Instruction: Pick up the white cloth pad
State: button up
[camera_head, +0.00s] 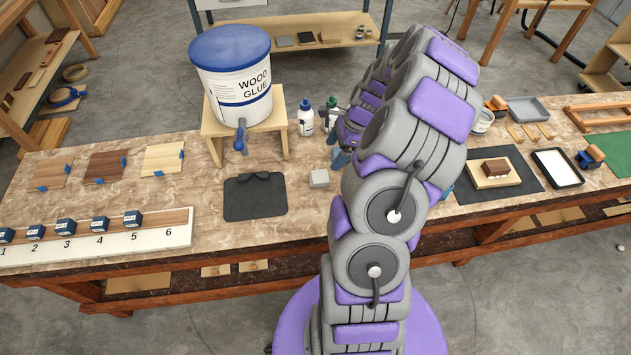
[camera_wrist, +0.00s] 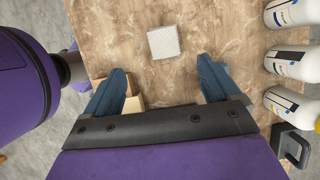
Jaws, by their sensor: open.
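The white cloth pad (camera_wrist: 164,42) is a small textured white square lying flat on the tan marbled worktop, at the top middle of the wrist view. In the head view, a small pale square (camera_head: 319,178) right of the dark mat appears to be the same pad. My gripper (camera_wrist: 162,68) has its two blue fingers spread apart, with nothing held between them. The pad lies beyond the fingertips, apart from them. In the head view, my arm hides most of the gripper; a bit of blue finger (camera_head: 340,158) shows behind the pad.
White bottles (camera_wrist: 290,62) stand along the right of the wrist view. Wooden pieces (camera_wrist: 132,104) lie near the left finger. A large wood glue bucket (camera_head: 232,75) stands on a wooden stand. A dark mat (camera_head: 254,198) lies left of the pad, with bare worktop around.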

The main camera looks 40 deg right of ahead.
jog(key=b, duration=0.1)
send_near(321, 175)
notch_tip(321, 175, down, 2)
jog(key=a+f, duration=0.1)
jog(key=w+a+f+b, duration=0.1)
jog(key=a+f, duration=0.1)
jog(key=shift+a, duration=0.3)
jog(key=f, duration=0.1)
jog(key=f+b, duration=0.1)
jog(key=f, duration=0.1)
jog(key=shift+w+d+f, duration=0.2)
jog(key=shift+w+d, duration=0.2)
jog(key=shift+d+f, duration=0.1)
jog(key=shift+d, duration=0.3)
jog(key=shift+a+r, duration=0.25)
jog(key=shift+a, duration=0.8)
jog(key=c, duration=0.5)
jog(key=shift+c, duration=0.6)
jog(key=shift+d+f, duration=0.15)
jog(key=shift+d, duration=0.5)
jog(key=c, duration=0.5)
